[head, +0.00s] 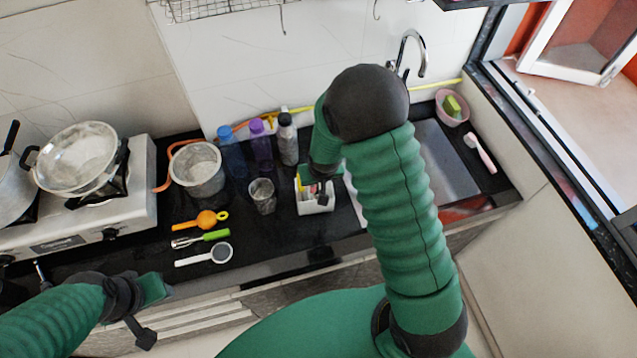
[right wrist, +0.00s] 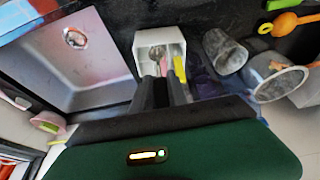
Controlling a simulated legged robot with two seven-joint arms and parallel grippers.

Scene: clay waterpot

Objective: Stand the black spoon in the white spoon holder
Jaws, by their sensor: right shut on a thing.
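The white spoon holder (head: 318,208) stands on the black counter, left of the sink; it also shows in the right wrist view (right wrist: 143,42). A silvery utensil (right wrist: 157,52) and a yellow-handled one (right wrist: 180,68) are in it. My right gripper (right wrist: 160,82) is shut at the holder's opening, its dark fingers over the near side. The black spoon does not show apart from the dark fingers; I see it nowhere else, so I take it as the thing gripped. How deep it sits is hidden. My left gripper (head: 150,305) is low at the left, away from the holder, its fingertips unclear.
A glass (head: 262,195), bottles (head: 288,140) and a metal pot (head: 197,168) stand left of the holder. An orange squeezer (head: 202,221), a green-handled tool (head: 200,238) and a white-handled strainer (head: 207,256) lie on the counter. The sink (head: 445,165) is to the right.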

